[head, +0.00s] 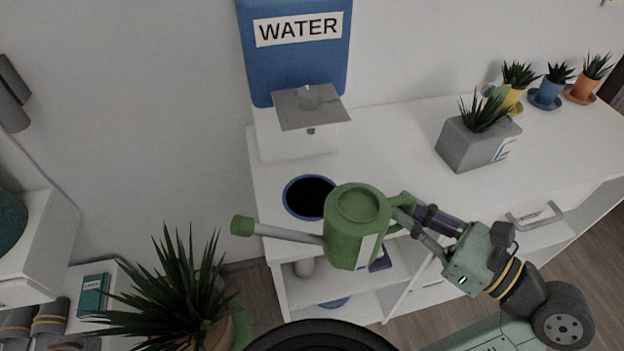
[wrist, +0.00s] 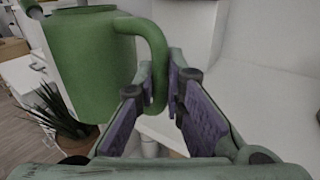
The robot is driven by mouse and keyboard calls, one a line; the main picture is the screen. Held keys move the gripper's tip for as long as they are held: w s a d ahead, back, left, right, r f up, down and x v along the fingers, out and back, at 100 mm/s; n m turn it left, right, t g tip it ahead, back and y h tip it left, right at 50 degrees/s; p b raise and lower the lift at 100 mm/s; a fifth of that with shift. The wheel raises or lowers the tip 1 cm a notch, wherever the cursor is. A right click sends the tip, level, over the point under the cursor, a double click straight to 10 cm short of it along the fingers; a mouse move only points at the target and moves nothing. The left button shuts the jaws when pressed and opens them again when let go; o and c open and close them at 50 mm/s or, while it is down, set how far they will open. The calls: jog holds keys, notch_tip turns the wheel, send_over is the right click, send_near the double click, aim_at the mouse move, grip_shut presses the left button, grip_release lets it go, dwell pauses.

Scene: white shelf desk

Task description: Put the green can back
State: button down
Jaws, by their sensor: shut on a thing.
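The green watering can (head: 350,240) is held up in front of the white shelf desk (head: 385,130) in the head view. Its long grey spout points left and ends in a green head (head: 242,225). My gripper (head: 418,217) comes from the right and is shut on the can's curved handle. In the wrist view the handle (wrist: 157,55) passes between my purple-padded fingers, and the can's body (wrist: 92,60) hangs to the left. In the head view the can covers part of the desk's front and lower shelf.
A blue WATER dispenser (head: 296,50) stands at the desk's back left. A blue-rimmed dark round opening (head: 308,197) is near the left edge. A grey planter (head: 478,145) and three small potted plants stand right. A large spiky plant (head: 185,290) is at lower left. The desktop's middle is clear.

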jog(key=w+a, duration=0.2)
jog(key=w, duration=0.2)
jog(key=w+a+f+p, duration=0.1)
jog(key=w+a, duration=0.2)
jog(key=w, duration=0.2)
jog(key=w+a, duration=0.2)
jog(key=w, duration=0.2)
jog(key=shift+w+a+f, duration=0.2)
jog(key=shift+w+f, duration=0.05)
jog(key=shift+f+p, duration=0.3)
jog(key=shift+f, duration=1.4)
jog(key=shift+f, duration=0.1)
jog(key=c, duration=1.7)
grip_release()
jog(key=shift+f, duration=0.15)
jog(key=shift+r, duration=0.25)
jog(key=b+v, duration=0.1)
jog(key=v, duration=1.1)
jog(key=shift+s, duration=0.1)
